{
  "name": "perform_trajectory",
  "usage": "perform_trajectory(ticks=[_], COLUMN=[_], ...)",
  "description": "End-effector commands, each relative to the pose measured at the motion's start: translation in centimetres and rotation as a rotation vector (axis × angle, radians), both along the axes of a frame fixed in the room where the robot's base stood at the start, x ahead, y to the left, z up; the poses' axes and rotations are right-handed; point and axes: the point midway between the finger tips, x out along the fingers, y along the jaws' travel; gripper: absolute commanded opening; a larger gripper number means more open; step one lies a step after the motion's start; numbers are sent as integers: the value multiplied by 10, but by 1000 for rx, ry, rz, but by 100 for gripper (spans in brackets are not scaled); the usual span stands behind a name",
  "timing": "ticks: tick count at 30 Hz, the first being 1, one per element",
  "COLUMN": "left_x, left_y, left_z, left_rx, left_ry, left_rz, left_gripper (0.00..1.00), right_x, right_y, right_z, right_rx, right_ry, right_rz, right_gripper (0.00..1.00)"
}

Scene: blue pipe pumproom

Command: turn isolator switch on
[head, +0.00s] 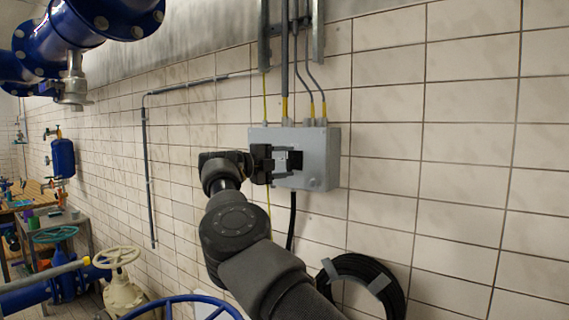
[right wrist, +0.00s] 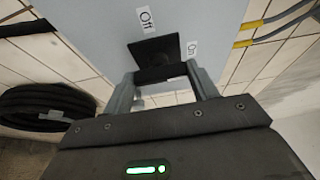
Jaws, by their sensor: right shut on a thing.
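The isolator is a grey box (head: 318,165) on the tiled wall in the head view. Its front face (right wrist: 105,28) fills the top of the right wrist view. It carries a black switch (right wrist: 155,50) with a white "Off" label (right wrist: 146,19) above it and an "On" label (right wrist: 192,48) to its right. My right gripper (head: 284,160) is at the box front and hides most of the switch in the head view. In the right wrist view its two grey fingers (right wrist: 161,80) are shut on the switch's black handle. Which label the handle points to is unclear. My left gripper is out of view.
Conduits with yellow sleeves (head: 285,107) enter the box from above, and a black cable hangs below. A coil of black hose (head: 390,272) hangs lower right. Blue pipes (head: 80,30) and valve handwheels (head: 116,257) stand at left. The wall right of the box is clear.

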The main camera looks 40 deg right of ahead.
Motion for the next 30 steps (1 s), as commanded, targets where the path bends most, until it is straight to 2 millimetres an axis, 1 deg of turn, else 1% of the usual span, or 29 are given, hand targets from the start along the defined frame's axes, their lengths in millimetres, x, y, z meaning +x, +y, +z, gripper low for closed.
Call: perform_trajectory(ticks=[16, 17, 21, 30], left_x=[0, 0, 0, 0], left_y=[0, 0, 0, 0], left_z=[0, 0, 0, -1], left_rx=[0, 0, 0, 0], left_ry=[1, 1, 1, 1], left_rz=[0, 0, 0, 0], left_gripper=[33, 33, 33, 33], right_x=[0, 0, 0, 0], right_y=[0, 0, 0, 1], right_z=[0, 0, 0, -1], right_rx=[6, 6, 6, 6], right_ry=[-22, -22, -21, -20], right_rz=[0, 0, 0, 1], right_gripper=[35, 62, 80, 80])
